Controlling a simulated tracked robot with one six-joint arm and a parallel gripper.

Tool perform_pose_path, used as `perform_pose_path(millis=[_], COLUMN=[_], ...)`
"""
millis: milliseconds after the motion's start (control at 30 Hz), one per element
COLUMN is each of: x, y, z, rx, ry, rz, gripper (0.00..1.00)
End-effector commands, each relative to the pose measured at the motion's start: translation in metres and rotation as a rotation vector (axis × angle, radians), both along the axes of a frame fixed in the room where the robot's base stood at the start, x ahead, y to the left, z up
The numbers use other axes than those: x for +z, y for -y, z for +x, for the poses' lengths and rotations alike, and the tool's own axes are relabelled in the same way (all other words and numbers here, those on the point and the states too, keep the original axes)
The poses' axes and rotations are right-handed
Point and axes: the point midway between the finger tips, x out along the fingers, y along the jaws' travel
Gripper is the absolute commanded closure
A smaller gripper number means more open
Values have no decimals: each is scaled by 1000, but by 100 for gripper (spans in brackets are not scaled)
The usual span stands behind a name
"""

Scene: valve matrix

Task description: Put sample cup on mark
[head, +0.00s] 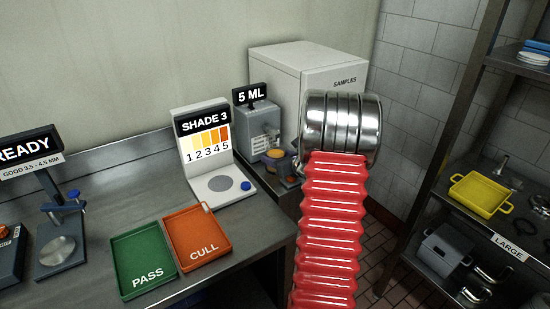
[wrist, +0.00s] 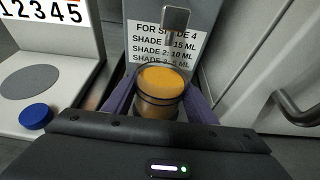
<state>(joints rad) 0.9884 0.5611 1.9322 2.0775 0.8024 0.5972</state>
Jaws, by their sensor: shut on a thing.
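The sample cup (wrist: 160,88) is a clear round cup of amber-orange liquid. In the head view its orange top (head: 276,154) shows at the front of the 5 ML dispenser. My gripper (wrist: 160,98) is shut on the cup, with a purple finger on each side. In the head view my red-sleeved arm and its metal end hide most of the gripper. The round grey mark (head: 222,184) lies on the base of the white SHADE 3 stand, left of the cup; it also shows in the wrist view (wrist: 30,82). I see nothing on the mark.
A blue button (head: 246,186) sits beside the mark. The 5 ML dispenser (head: 260,125) has a spout (wrist: 175,20) close above the cup. The green PASS tray (head: 143,262) and orange CULL tray (head: 196,240) lie in front. A SAMPLES cabinet (head: 290,75) stands behind.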

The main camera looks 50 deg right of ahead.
Motion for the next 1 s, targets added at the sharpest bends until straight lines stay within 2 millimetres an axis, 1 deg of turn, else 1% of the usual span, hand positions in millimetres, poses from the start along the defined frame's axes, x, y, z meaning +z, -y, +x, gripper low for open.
perform_pose_path(millis=[167, 200, 433, 667, 800, 867, 1000], x=[-2, -2, -2, -2, 1, 3, 8], y=[0, 0, 0, 0, 0, -1, -4], z=[0, 0, 0, 0, -1, -5, -20], rx=[0, -1, 0, 0, 0, -1, -3], ry=[1, 0, 0, 0, 0, 0, 0], rz=[0, 0, 0, 0, 0, 0, 0], gripper=[82, 47, 30, 30, 30, 30, 30])
